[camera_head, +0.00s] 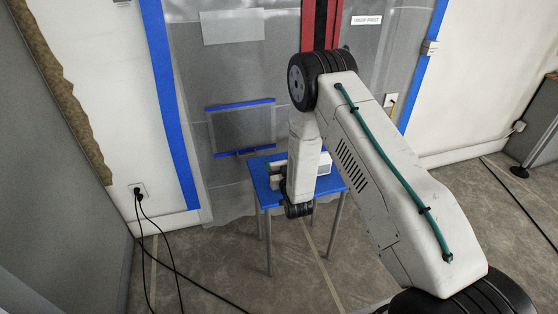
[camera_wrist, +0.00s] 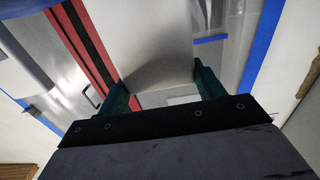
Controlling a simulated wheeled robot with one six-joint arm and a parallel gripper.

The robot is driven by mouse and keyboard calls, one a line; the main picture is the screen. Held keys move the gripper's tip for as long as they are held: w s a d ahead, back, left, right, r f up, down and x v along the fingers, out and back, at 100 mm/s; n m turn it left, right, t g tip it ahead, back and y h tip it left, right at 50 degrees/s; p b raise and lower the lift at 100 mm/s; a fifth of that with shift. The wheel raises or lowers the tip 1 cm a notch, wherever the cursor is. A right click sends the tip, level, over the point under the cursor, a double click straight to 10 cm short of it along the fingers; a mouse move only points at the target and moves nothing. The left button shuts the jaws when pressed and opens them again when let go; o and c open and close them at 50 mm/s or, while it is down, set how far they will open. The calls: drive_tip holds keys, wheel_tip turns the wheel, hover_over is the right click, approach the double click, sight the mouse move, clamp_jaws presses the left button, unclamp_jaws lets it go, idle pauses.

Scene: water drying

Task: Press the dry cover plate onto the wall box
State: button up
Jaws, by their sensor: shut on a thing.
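In the wrist view my gripper (camera_wrist: 162,88) has two dark green fingers, shut on a pale grey-white flat piece (camera_wrist: 150,42) between them. It looks like the cover plate; its far end runs out of the top of the view.
A blue-topped table (camera_head: 264,194) stands below the gripper, with a white block (camera_head: 325,164) on it. Plastic sheeting edged with blue tape (camera_head: 174,110) covers the wall behind. A red zip strip (camera_head: 308,25) hangs there. Black cables (camera_head: 175,270) lie at the left.

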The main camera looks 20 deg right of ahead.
drive_tip(key=shift+f, duration=0.4)
drive_tip(key=shift+f, duration=0.3)
idle(0.5)
drive_tip(key=o, duration=1.2)
drive_tip(key=shift+s, duration=0.65)
drive_tip(key=c, duration=1)
